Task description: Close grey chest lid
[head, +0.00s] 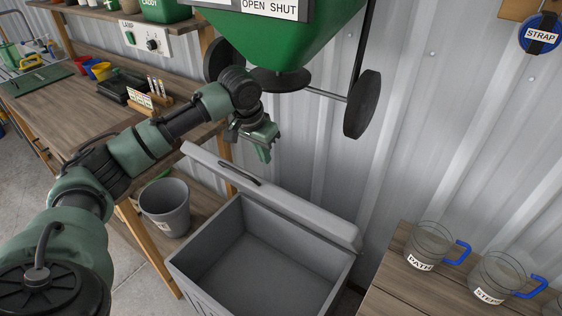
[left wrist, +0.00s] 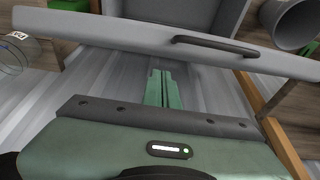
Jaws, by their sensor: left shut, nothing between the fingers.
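The grey chest (head: 244,262) stands open and looks empty inside. Its lid (head: 300,208) is raised upright along the chest's back edge, near the corrugated wall, with a dark handle (head: 240,172) on it. My left gripper (head: 264,155) is shut and empty, above and behind the lid's left part, on the wall side. In the left wrist view the lid (left wrist: 130,38) runs across the picture with its dark handle (left wrist: 215,45), and the shut fingers (left wrist: 162,90) point toward it with no clear contact. My right gripper is in neither view.
A green hopper (head: 290,45) with a dark wheel (head: 362,104) hangs above the lid. A low wooden table (head: 400,285) with labelled clear jugs (head: 430,246) is at right.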

